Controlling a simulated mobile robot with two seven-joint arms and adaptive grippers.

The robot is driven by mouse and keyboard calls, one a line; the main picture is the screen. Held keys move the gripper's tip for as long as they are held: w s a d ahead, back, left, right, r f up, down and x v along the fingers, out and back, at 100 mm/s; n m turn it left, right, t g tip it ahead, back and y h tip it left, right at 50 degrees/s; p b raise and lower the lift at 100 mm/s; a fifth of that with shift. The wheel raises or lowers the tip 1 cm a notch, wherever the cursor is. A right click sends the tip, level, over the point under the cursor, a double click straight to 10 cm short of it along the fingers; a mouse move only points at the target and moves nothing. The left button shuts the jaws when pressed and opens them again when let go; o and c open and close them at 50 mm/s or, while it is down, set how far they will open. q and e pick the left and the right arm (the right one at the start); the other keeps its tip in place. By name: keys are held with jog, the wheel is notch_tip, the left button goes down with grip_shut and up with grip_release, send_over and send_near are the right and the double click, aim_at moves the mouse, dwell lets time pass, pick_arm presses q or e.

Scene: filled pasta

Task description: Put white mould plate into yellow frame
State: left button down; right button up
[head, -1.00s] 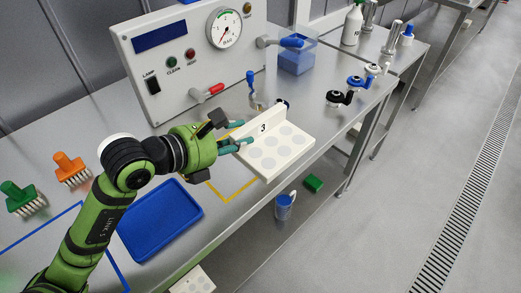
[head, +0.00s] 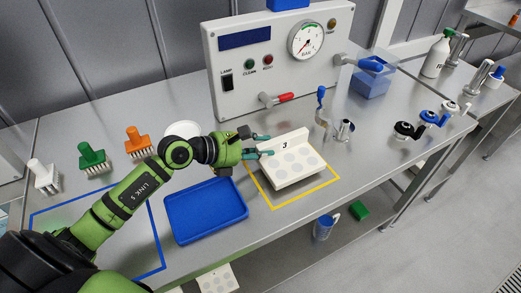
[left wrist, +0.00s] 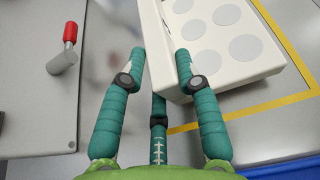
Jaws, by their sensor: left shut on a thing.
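The white mould plate (head: 306,166), with an upright back wall marked 3 and round grey pads, is in my left gripper (head: 268,145). The gripper is shut on that wall, one finger on each side. The plate looks slightly raised above the table, over the yellow frame (head: 306,194); the exact gap is hard to tell. The frame's front and right corners show, and the plate hides its rear part. In the left wrist view the plate (left wrist: 262,62) lies at the upper right, with the yellow frame line (left wrist: 290,45) along its right side. My right gripper is not in view.
A blue tray (head: 205,212) lies left of the frame. Behind stands a grey control box (head: 232,105) with a red-handled lever (head: 283,98). A metal fitting with a blue handle (head: 321,98) and a small metal cup (head: 344,130) stand right of the plate.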

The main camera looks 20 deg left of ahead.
pick_arm(q)
jog(key=shift+f, duration=0.7)
jog(key=shift+f, duration=0.25)
jog(key=c, duration=0.9)
grip_release()
